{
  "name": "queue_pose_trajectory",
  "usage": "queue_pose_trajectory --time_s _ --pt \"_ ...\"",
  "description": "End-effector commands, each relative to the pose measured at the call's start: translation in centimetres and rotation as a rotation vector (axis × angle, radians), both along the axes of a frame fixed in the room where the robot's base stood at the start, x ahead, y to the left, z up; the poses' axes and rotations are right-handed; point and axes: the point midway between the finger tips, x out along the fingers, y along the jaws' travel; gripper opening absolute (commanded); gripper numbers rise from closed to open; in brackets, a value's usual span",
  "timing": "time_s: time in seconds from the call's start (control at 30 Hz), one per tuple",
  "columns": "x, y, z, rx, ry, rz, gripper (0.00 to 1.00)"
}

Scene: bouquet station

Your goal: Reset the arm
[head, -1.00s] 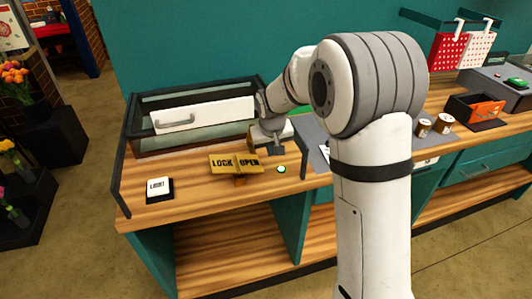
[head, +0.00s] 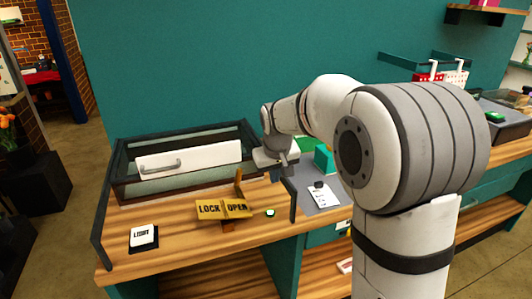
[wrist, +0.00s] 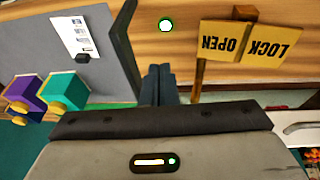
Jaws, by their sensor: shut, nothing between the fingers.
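My gripper (head: 275,174) hangs above the counter, just right of the glass-sided case, and it is shut and empty. In the wrist view its two dark fingers (wrist: 160,78) are together with nothing between them. A yellow LOCK/OPEN sign (head: 223,209) stands on the counter in front of the case, apart from the gripper. A wooden upright piece shows behind the sign. It also shows in the wrist view (wrist: 243,45), upside down.
The case has a white panel with a handle (head: 190,158). A LIGHT switch (head: 144,236) is at the front left, and a small green-lit button (head: 270,212) is beside the sign. A dark divider (head: 294,199) stands close to the gripper. A paper card (head: 322,195) lies right of it.

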Motion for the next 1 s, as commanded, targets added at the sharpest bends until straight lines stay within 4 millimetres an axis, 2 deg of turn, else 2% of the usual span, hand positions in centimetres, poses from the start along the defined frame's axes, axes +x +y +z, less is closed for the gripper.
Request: queue_pose_trajectory --time_s 0.17,0.3,0.5,0.6,0.7,0.8,1.0 --pt "-5.5 -2.5 2.0 0.014 0.001 -0.05 0.0" --pt "-11.9 -4.7 3.0 0.031 0.008 -0.108 0.0" --pt "-20.9 -6.9 2.4 0.054 0.019 -0.184 0.0" --pt "-24.5 -7.5 1.6 0.064 0.024 -0.216 0.0" --pt "-26.9 -7.8 0.8 0.071 0.028 -0.237 0.0" --pt "-28.3 -8.0 0.3 0.074 0.03 -0.25 0.0" --pt "-28.8 -8.1 0.1 0.076 0.032 -0.255 0.0"
